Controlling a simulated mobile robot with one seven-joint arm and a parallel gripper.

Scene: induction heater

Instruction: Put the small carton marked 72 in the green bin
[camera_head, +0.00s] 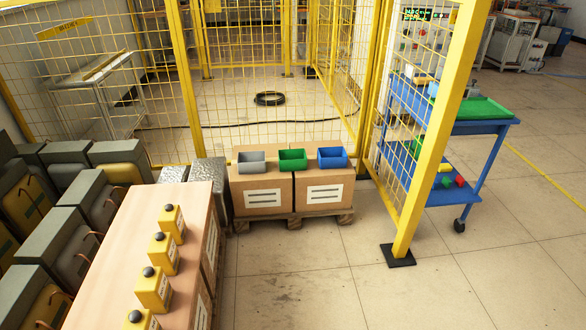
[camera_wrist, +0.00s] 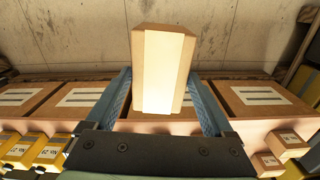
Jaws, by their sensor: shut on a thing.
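In the wrist view my gripper (camera_wrist: 166,100) is shut on a small tan carton (camera_wrist: 160,72), with one blue-grey finger on each side of it. The carton has a paler strip down its face; no number on it can be read from here. The green bin (camera_head: 292,160) shows in the head view, on top of large cardboard boxes, between a grey bin and a blue bin. It looks empty. My gripper and the held carton are not in the head view, and the green bin is not in the wrist view.
The grey bin (camera_head: 257,162) and blue bin (camera_head: 332,158) flank the green one. Several yellow boxes with dark knobs (camera_head: 163,254) line a long surface at left. A yellow post (camera_head: 436,140) and blue cart (camera_head: 490,128) stand right. Small cartons (camera_wrist: 284,143) show in the wrist view.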

